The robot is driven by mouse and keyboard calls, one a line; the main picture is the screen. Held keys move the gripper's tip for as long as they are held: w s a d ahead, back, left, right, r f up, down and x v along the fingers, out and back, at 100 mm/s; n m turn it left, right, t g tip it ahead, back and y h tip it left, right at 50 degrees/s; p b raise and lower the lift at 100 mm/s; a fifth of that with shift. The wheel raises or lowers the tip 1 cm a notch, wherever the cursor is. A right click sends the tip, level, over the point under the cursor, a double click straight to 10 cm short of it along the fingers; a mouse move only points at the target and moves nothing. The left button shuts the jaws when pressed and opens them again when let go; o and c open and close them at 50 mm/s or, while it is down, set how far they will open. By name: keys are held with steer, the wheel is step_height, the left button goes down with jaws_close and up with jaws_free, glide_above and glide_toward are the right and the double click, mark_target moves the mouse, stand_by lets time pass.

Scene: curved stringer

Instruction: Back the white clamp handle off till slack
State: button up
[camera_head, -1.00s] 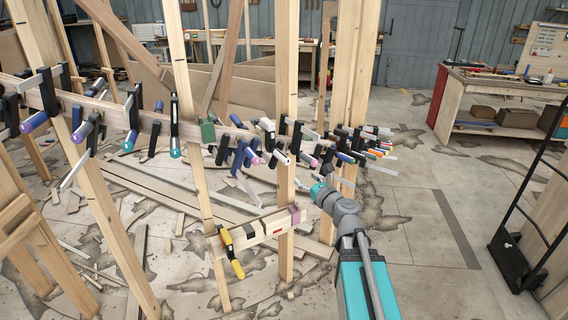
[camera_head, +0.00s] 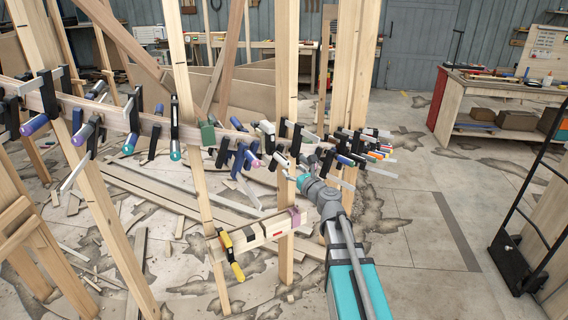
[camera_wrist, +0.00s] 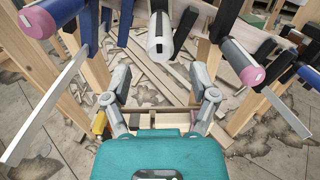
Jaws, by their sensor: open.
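The white clamp handle (camera_wrist: 160,38) hangs in the upper middle of the wrist view, its round end with a dark slot facing me. It hangs from a dark clamp on the curved wooden stringer. In the head view the white handle (camera_head: 281,160) is small, just up and left of my wrist. My gripper (camera_wrist: 164,86) is open in the wrist view, its two grey fingers spread below the handle's end. The fingers look apart from the handle, with nothing between them. In the head view the fingertips are hard to make out among the clamps.
A wooden post (camera_head: 287,110) stands behind. A wooden block with a yellow-handled clamp (camera_head: 232,255) sits lower left.

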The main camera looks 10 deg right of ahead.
mark_target(288, 166)
steer(key=x, duration=0.6)
steer(key=shift+w+a, duration=0.1)
steer(key=shift+w, duration=0.1)
jaws_close()
stand_by(0.3)
